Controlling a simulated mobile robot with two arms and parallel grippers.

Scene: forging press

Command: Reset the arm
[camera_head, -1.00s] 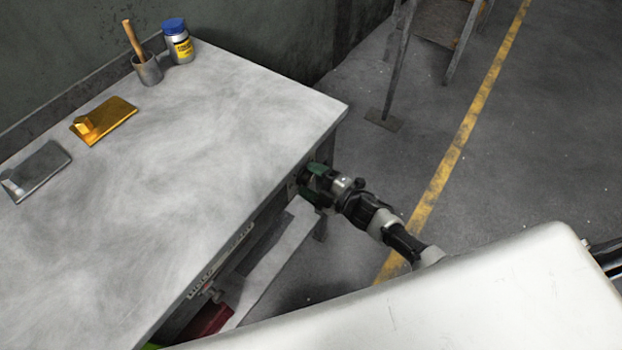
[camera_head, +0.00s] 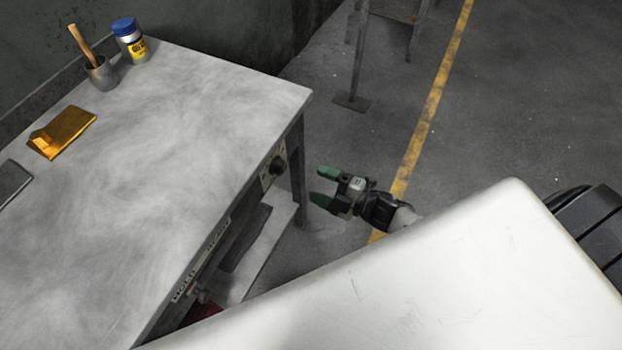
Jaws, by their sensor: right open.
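My right gripper (camera_head: 318,186) has green fingertips and is open and empty. It hangs in free air to the right of the grey workbench (camera_head: 190,160), over the concrete floor. Its fingers point left toward the front of the bench. A dark round knob (camera_head: 277,166) on a small panel shows on the bench front, with a gap between it and the fingers. My left gripper is not in view.
On the bench stand a cup (camera_head: 102,73) with a wooden-handled tool and a blue-capped bottle (camera_head: 131,41). A gold plate (camera_head: 62,132) and a grey plate (camera_head: 11,182) lie at the left. A metal stand (camera_head: 357,60) is on the floor behind.

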